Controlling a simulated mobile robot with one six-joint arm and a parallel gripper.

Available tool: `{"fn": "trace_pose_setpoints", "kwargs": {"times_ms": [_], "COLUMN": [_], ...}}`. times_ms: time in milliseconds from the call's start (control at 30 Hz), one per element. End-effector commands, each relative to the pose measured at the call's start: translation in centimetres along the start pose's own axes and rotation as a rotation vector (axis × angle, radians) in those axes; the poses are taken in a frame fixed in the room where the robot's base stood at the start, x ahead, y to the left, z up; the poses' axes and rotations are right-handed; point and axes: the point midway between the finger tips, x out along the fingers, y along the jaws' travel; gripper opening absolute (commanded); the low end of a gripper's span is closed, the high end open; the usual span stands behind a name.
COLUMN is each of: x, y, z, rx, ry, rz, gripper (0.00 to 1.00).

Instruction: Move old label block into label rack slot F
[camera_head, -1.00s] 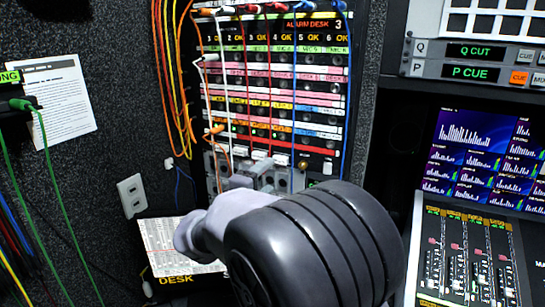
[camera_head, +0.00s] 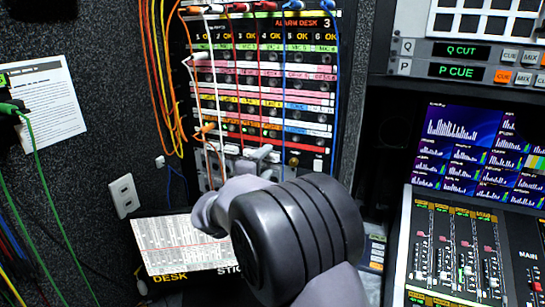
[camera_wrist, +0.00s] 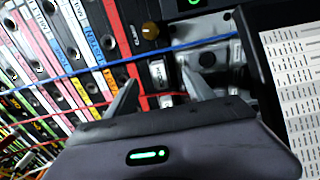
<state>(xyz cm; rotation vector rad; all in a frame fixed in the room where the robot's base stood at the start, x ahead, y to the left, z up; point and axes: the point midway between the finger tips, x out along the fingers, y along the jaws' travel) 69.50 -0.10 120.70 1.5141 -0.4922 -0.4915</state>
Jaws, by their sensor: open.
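My gripper (camera_wrist: 160,92) is open in the wrist view, its two fingers apart and pointing at the lower part of the patch panel. A small pale block (camera_wrist: 158,73) shows between and just beyond the fingertips. I cannot tell whether it is the old label block or whether a finger touches it. A grey recessed unit (camera_wrist: 208,60) lies beyond the right finger; no slot letter F is readable. In the head view my gripper is mostly hidden behind my own wrist, at the foot of the patch panel (camera_head: 265,85).
Red and blue cables (camera_wrist: 120,68) cross the panel close to the fingers. A brass knob (camera_wrist: 150,30) stands just above them. A printed sheet (camera_head: 178,243) lies on the desk at left. A mixing console (camera_head: 465,250) and a screen stand at right.

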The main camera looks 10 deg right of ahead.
Motion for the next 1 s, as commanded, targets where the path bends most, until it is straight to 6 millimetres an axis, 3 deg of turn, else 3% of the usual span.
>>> {"fn": "trace_pose_setpoints", "kwargs": {"times_ms": [233, 1000], "x": [1.7, 1.8], "y": [-0.1, -0.2], "z": [0.0, 0.0], "rx": [0.001, 0.001], "ry": [0.000, 0.000], "rz": [0.000, 0.000], "gripper": [0.62, 0.62]}}
